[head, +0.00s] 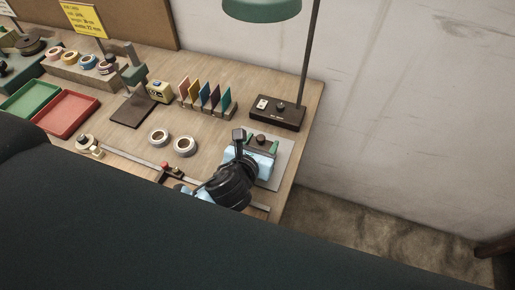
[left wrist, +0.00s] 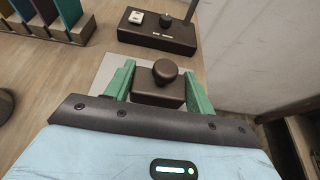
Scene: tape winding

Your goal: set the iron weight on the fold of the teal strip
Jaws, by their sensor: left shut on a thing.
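The iron weight (head: 262,139) is a dark brown block with a round knob on top; it also shows in the left wrist view (left wrist: 158,87). My left gripper (head: 261,143), with green fingers, is shut on it, one finger on each side. The weight is over the grey mat (head: 283,163) at the right end of the bench. I cannot tell whether it touches the mat. No teal strip shows on the mat; the weight and gripper hide part of it. A teal card (head: 226,101) stands at the right end of the card rack. My right gripper is not in view.
A dark lamp base (head: 277,117) stands just behind the mat, with its pole rising. The rack of coloured cards (head: 207,108) is to the left. Two tape rolls (head: 185,146) and a metal rail (head: 133,158) lie left of my gripper. The bench edge is close on the right.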

